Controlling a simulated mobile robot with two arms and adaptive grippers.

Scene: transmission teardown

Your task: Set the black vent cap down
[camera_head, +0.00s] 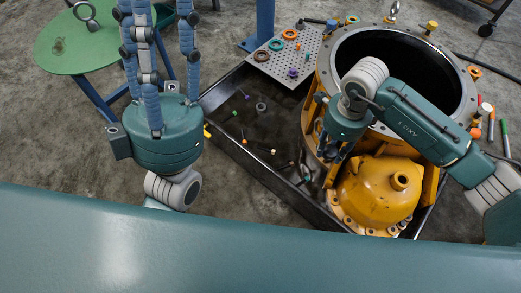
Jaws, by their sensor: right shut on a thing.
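My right gripper (330,160) points down beside the yellow transmission housing, between the large open ring and the yellow dome. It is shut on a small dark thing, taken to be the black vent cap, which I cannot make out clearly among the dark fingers. I cannot tell whether that thing touches anything below. My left gripper (160,40) is at the left, its blue fingers pointing up and running out at the top edge. The fingers stand apart with nothing seen between them.
The yellow housing (315,120) stands in a black tray (250,150) with several small loose parts. The tray's left part has free room. A perforated plate (290,62) holds coloured rings behind it. A green round table (65,45) is at the far left. Tools (490,125) lie at the right.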

